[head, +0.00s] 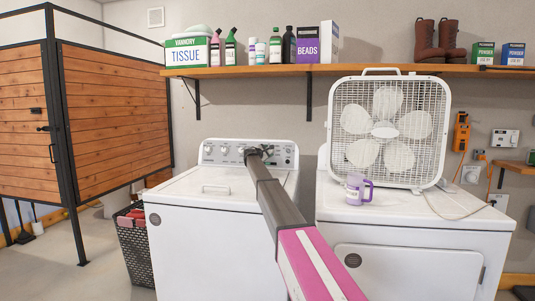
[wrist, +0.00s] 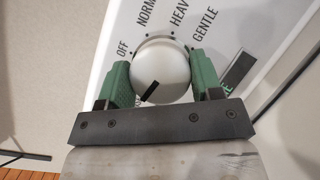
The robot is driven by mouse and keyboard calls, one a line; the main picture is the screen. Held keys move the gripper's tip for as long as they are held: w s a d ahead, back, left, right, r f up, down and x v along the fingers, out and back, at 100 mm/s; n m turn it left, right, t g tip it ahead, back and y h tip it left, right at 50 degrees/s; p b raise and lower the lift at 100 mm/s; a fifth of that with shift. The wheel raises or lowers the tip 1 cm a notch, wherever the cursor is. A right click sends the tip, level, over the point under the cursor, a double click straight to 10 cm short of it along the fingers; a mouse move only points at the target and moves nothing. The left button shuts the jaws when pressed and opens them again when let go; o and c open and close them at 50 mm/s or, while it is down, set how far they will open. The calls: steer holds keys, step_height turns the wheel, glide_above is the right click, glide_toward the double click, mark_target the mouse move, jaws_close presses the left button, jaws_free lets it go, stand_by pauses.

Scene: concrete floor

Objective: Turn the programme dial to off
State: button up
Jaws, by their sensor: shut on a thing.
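The programme dial (wrist: 160,68) is a round silver-grey knob on a white panel (wrist: 110,90). A black mark on its face lies toward the lower left. The label OFF (wrist: 122,48) is at its upper left, with NORMAL, HEAVY and GENTLE running to the right. My gripper (wrist: 165,75) is shut on the dial, one green finger on each side. In the head view my gripper (head: 262,153) is at the control panel (head: 217,152) of the white washer (head: 220,240), covering the dial there.
A second white machine (head: 415,235) stands at the right with a box fan (head: 385,130) and a purple-marked mug (head: 355,188) on top. A shelf (head: 270,71) with boxes and bottles runs above. A dark basket (head: 135,245) stands left of the washer.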

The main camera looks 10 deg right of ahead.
steer(key=shift+m, duration=0.3)
steer(key=m+g, duration=0.1)
steer(key=m, duration=0.2)
steer(key=shift+g, duration=0.4)
steer(key=m+g+y, duration=0.1)
steer(key=m+g, duration=0.1)
steer(key=m, duration=0.2)
steer(key=shift+r, duration=0.1)
steer(key=m+g+y, duration=0.1)
steer(key=m, duration=0.3)
steer(key=shift+y, duration=0.4)
steer(key=shift+m+g+y, duration=0.4)
steer(key=shift+m+y, duration=0.4)
steer(key=shift+m, duration=0.7)
steer(key=o, duration=0.9)
steer(key=shift+s+r, duration=0.1)
